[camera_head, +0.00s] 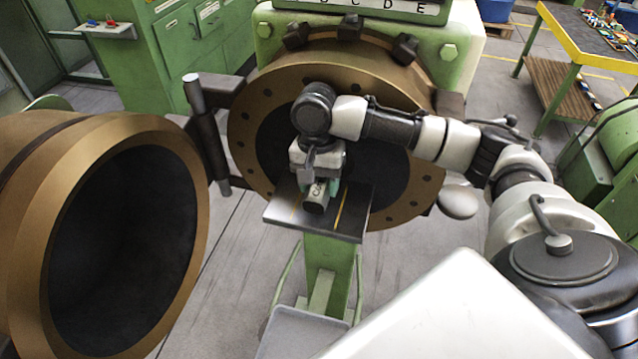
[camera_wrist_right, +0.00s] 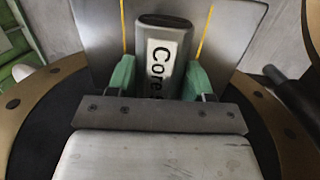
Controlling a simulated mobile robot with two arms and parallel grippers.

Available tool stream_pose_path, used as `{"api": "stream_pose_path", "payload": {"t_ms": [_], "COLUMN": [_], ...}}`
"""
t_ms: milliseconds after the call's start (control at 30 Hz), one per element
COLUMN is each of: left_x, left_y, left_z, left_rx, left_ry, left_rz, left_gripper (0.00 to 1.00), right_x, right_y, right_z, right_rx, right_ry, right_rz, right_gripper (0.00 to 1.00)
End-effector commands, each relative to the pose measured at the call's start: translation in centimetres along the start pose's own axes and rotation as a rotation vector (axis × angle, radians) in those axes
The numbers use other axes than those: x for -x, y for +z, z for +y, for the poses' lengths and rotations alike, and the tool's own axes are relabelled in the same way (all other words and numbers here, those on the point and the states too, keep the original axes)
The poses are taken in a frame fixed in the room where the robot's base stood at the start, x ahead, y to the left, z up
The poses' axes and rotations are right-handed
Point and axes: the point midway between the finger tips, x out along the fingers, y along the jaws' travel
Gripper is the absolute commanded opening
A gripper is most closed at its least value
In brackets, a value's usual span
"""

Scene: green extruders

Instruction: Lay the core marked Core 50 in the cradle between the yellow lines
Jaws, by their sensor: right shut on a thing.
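A grey core (camera_head: 315,200) with a black end is held in my right gripper (camera_head: 320,188), in front of the big bronze ring. In the right wrist view the core (camera_wrist_right: 166,60) shows a white label reading "Core"; the number is hidden behind the gripper. The green fingers of my right gripper (camera_wrist_right: 162,78) are shut on its two sides. The cradle (camera_head: 350,229), a dark grey plate with two yellow lines (camera_wrist_right: 206,32), is beneath it. The core lies between the lines as seen from the wrist, roughly parallel to them. I cannot tell whether it touches the cradle. My left gripper is out of view.
The bronze flange ring (camera_head: 427,213) of the green extruder is close behind the cradle and my right wrist. A large open bronze barrel (camera_head: 190,250) stands at left, joined by a dark hinge (camera_head: 205,130). A green post (camera_head: 330,260) carries the cradle. A yellow-edged table (camera_head: 570,40) is far right.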

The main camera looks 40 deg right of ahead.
Motion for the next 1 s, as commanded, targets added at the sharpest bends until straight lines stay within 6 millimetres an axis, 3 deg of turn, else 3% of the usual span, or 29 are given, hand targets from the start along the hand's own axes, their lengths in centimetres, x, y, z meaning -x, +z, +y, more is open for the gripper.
{"api": "stream_pose_path", "payload": {"t_ms": [133,500,533,667,1000], "left_x": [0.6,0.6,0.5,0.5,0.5], "left_y": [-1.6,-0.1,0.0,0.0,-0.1], "left_z": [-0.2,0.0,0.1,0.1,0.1], "left_rx": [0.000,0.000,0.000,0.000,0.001], "left_ry": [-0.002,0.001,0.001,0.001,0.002], "left_rz": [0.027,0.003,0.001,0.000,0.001], "left_gripper": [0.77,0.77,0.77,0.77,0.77], "right_x": [-1.3,-1.8,-1.8,-1.8,-1.4], "right_y": [-0.2,-0.2,-0.2,-0.2,-0.3], "right_z": [-0.1,-0.2,-0.2,-0.2,-0.1], "right_rx": [-0.001,0.000,0.000,0.000,-0.001], "right_ry": [-0.001,-0.002,-0.001,-0.001,-0.001], "right_rz": [0.000,0.001,0.001,0.001,0.001], "right_gripper": [0.10,0.10,0.56,0.76,0.77]}}
